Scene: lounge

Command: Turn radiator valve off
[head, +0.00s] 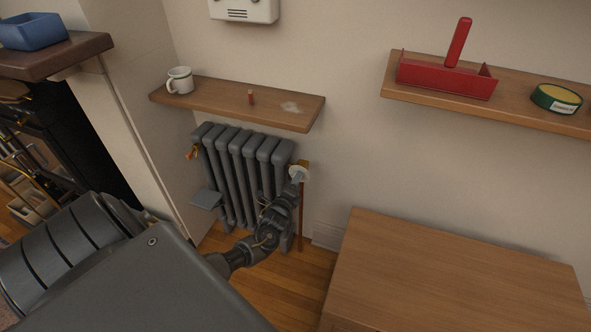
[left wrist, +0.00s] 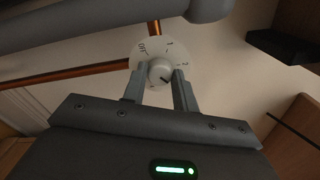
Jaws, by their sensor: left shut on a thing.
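The grey ribbed radiator (head: 236,165) stands against the wall under a wooden shelf. Its valve has a white round dial (head: 301,171) at the radiator's right end, on a copper pipe. My left gripper (head: 297,178) reaches it from below. In the left wrist view the dial plate (left wrist: 145,52) carries "OFF" at its upper left and numbers to the right. The white knob (left wrist: 159,71) sits between the two fingers of my left gripper (left wrist: 160,76), which are shut on it. A dark pointer mark on the knob points to the lower right, away from "OFF". My right gripper is not in view.
The shelf (head: 215,103) above the radiator holds a mug (head: 180,80) and a small reddish object (head: 251,97). A wooden cabinet (head: 450,275) stands to the right. A right-hand shelf holds a red tray (head: 445,80) and a green tin (head: 556,98).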

